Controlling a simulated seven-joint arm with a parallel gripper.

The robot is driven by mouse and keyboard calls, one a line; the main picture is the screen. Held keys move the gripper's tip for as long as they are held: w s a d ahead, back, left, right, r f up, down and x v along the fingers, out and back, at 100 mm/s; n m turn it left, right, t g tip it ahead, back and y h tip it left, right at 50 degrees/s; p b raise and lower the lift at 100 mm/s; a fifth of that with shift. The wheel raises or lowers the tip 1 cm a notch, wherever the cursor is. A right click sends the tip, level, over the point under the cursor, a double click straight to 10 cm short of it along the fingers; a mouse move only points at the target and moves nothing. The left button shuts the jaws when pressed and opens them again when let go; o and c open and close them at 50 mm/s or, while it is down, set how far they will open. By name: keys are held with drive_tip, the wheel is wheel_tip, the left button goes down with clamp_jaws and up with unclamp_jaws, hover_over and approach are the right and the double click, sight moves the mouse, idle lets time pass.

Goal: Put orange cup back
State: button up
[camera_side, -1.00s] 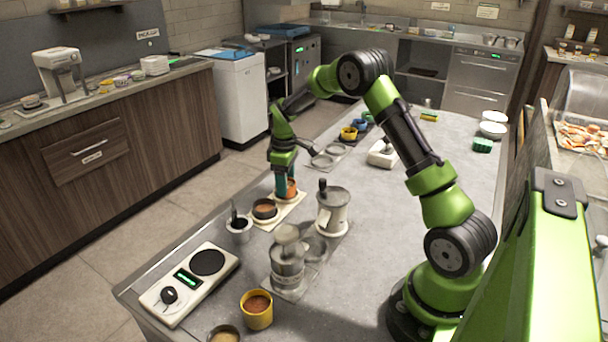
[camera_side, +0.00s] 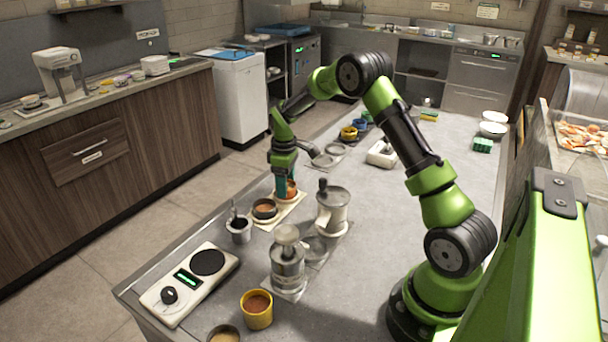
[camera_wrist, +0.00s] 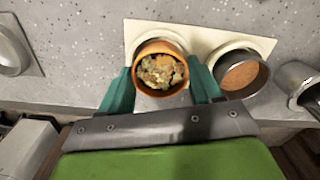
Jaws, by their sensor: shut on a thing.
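The orange cup (camera_wrist: 162,48) holds a chunky, herb-flecked filling. It sits at the left end of a pale two-place board (camera_wrist: 147,27), which also shows in the side view (camera_side: 290,211). My gripper (camera_wrist: 162,82) is shut on the orange cup, with one teal finger on each side of its wall. In the side view my gripper (camera_side: 284,185) points down over the board's far end, and the orange cup (camera_side: 291,190) is partly hidden behind the fingers. Whether the cup's base touches the board is hard to tell.
A dark steel cup (camera_wrist: 241,77) with reddish-brown sauce stands in the board's other place.

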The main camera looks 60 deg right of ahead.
drive_tip(key=shift+f, duration=0.2)
drive_tip(key=o, duration=1.3)
drive_tip(key=shift+r, duration=4)
drive_tip(key=s+a+r+m+t, duration=0.2)
drive_tip(key=s+a+r, duration=0.2)
drive_tip(key=s+a, duration=0.3)
drive_tip(key=s+a+r+m+t+y, duration=0.1)
drive_tip(key=s+a+r+m+t, duration=0.1)
drive_tip(key=s+a+r, duration=0.3)
drive_tip(key=s+a+r+m+t+y, duration=0.1)
drive_tip(key=s+a+r+m+t, duration=0.2)
drive_tip(key=s+a, duration=0.7)
drive_tip(key=shift+s+a+r+m, duration=0.1)
drive_tip(key=shift+s+r+m, duration=0.05)
drive_tip(key=shift+r, duration=0.4)
drive_tip(key=shift+s+r+m, duration=0.1)
drive_tip(key=shift+r+m, duration=0.05)
drive_tip(key=shift+r, duration=0.4)
